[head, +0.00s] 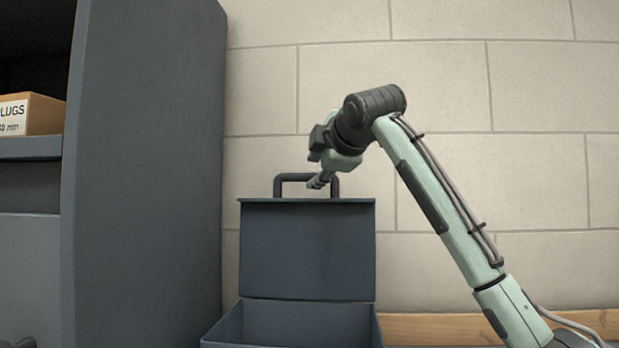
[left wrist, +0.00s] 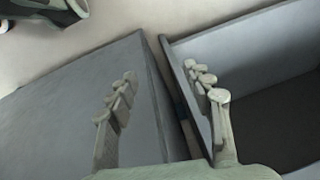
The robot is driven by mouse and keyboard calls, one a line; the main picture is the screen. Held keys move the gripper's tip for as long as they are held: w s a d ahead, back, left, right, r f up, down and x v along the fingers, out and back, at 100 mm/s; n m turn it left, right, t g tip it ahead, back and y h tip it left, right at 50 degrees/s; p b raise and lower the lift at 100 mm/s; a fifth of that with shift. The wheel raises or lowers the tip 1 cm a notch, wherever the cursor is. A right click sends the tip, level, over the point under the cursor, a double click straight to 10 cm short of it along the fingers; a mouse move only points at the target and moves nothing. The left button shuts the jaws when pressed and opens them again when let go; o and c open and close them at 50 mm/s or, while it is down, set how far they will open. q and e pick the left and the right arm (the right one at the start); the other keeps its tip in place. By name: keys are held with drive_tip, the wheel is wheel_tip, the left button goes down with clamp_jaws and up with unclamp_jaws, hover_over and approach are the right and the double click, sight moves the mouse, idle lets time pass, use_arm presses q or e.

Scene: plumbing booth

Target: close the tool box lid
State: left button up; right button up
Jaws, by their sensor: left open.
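The tool box (head: 292,325) is a dark blue-grey metal box low in the head view, cut off by the bottom edge. Its lid (head: 307,250) stands open and upright at the back, with a dark handle (head: 283,184) on its top edge. My right gripper (head: 318,181) is at the lid's top edge, overlapping the handle; I cannot tell if it touches, or whether its fingers are apart. My left gripper (left wrist: 165,105) shows only in its wrist view, with two pale fingers apart and nothing between them that they hold.
A tall grey cabinet (head: 150,160) stands left of the tool box, with a cardboard box (head: 38,113) on its shelf. A tiled wall (head: 540,120) is behind. In the left wrist view, a grey panel (left wrist: 80,100) and an open-sided grey structure (left wrist: 250,60) lie beyond the fingers.

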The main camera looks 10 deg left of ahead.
sight(309, 176)
drive_tip(key=p+x, duration=0.1)
drive_tip(key=x, duration=0.4)
drive_tip(key=shift+w+a+f, duration=0.1)
drive_tip(key=shift+w+f, duration=0.05)
drive_tip(key=shift+w, duration=0.25)
use_arm(q)
drive_tip(key=shift+g, duration=0.3)
drive_tip(key=s+f, duration=0.2)
drive_tip(key=f, duration=0.1)
drive_tip(key=s+a+f, duration=0.1)
drive_tip(key=f, duration=0.1)
use_arm(e)
drive_tip(key=shift+c, duration=0.3)
clamp_jaws()
